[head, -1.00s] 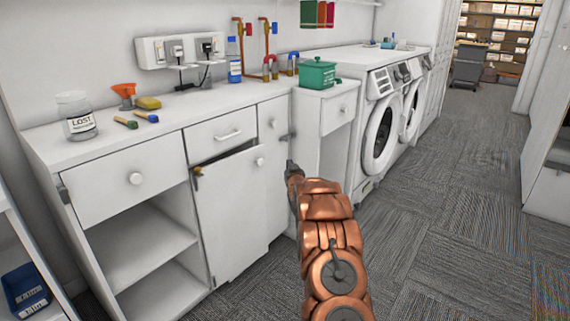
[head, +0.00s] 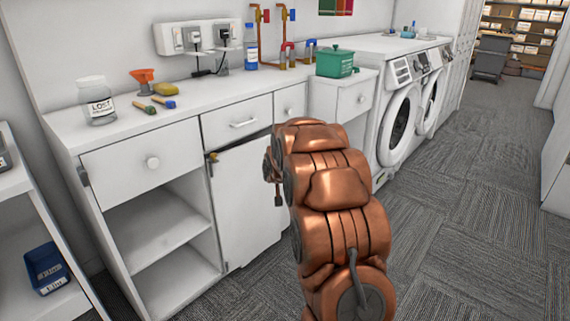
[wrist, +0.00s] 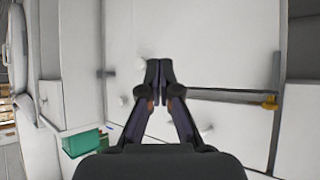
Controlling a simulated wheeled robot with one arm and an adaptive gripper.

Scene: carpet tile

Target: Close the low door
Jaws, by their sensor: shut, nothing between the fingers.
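The low door (head: 240,205) is a white panel under the middle drawer of the white cabinet. It stands slightly ajar, with a dark gap along its top edge and a brass-coloured catch (head: 212,158) at its upper left corner. In the wrist view, which is turned upside down, the door (wrist: 225,45) fills the upper part and the catch (wrist: 270,102) is at the right. My gripper (wrist: 158,68) is shut and empty, with its fingertips in front of the door. I cannot tell whether they touch it. In the head view my copper arm hides the door's right side.
An open shelf bay (head: 160,235) is left of the door. Washing machines (head: 400,125) stand at the right. The carpet floor (head: 460,210) at the right is clear.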

